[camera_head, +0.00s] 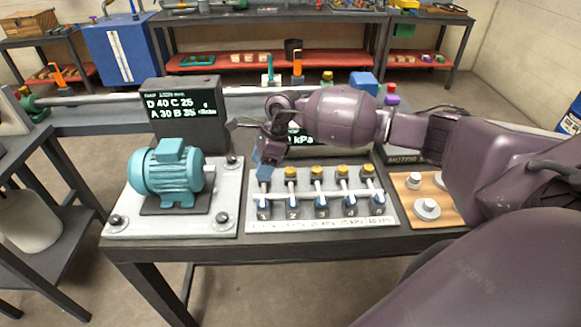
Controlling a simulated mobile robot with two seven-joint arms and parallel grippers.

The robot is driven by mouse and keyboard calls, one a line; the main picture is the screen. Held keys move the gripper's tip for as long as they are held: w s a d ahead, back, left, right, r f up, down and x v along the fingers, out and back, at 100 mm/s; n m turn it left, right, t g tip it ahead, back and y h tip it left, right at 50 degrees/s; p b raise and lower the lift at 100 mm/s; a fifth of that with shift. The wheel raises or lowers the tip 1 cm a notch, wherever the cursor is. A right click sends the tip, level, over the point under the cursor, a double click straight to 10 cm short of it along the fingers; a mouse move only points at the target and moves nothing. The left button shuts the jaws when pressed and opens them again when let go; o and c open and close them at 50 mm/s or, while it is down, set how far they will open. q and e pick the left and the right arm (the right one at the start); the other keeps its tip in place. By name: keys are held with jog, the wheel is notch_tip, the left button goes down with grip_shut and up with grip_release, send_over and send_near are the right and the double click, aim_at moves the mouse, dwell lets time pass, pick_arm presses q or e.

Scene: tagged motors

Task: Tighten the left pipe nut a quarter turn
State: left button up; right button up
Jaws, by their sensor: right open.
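A grey pipe (95,99) runs along the back of the bench, partly hidden by a dark display box. A green fitting (30,103) sits at its left end; I cannot tell for sure whether this is the left pipe nut. My right gripper (248,141) comes in from the right, is open, and has nothing visible between its fingers. It is above the left end of the valve panel (320,225), well to the right of the green fitting. My left gripper is not in view.
A teal motor (168,169) is bolted on a grey plate at the left. The panel carries several brass-topped valves. The display box (187,115) stands behind the motor. A wooden board (412,205) with metal discs lies at the right. My right arm covers much of the back right.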

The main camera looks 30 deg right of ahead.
aim_at(291, 170)
jog(key=w+d+r+g+h, duration=0.1)
jog(key=d+r+h, duration=0.1)
jog(key=d, duration=0.3)
jog(key=w+d+r+h, duration=0.1)
jog(key=d+h, duration=0.1)
jog(key=d, duration=0.3)
jog(key=f, duration=0.8)
jog(key=shift+s+a+f, duration=0.1)
jog(key=shift+s+f, duration=0.2)
jog(key=shift+f, duration=0.85)
jog(key=c, duration=0.9)
